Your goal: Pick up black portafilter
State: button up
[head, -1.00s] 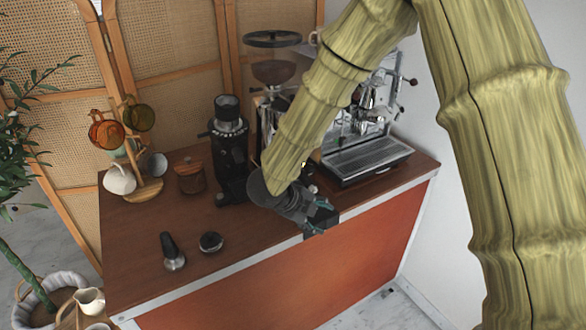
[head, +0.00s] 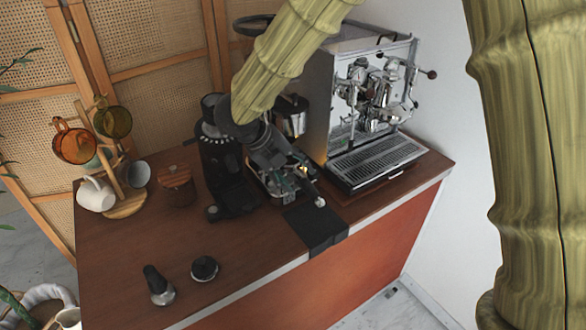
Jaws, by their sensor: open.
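My gripper (head: 309,188) is open and hangs over the counter, above the rear edge of a black mat (head: 322,232) that folds over the counter's front edge. I see nothing held in it. I cannot clearly make out the black portafilter; my gripper and forearm cover part of the counter between the grinder and the espresso machine (head: 345,130). A metal-edged object (head: 258,187) shows partly behind my gripper, too covered to name. The machine's chrome group parts (head: 380,98) show above its drip tray.
A black grinder (head: 222,165) stands left of my gripper. A wooden jar (head: 176,187) and mug tree (head: 128,206) are behind. The front-middle counter (head: 245,255) is clear.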

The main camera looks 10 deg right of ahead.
aim_at(309, 189)
jog(key=x, duration=0.3)
jog(key=shift+s+p, duration=0.15)
jog(key=shift+p, duration=0.2)
jog(key=shift+w+d+f, duration=0.1)
jog(key=shift+w+f, duration=0.15)
jog(key=shift+f, duration=0.4)
jog(key=shift+d+f+p, duration=0.35)
jog(key=shift+d+p, duration=0.05)
jog(key=shift+p+x, duration=0.75)
jog(key=shift+x, duration=1.45)
grip_shut()
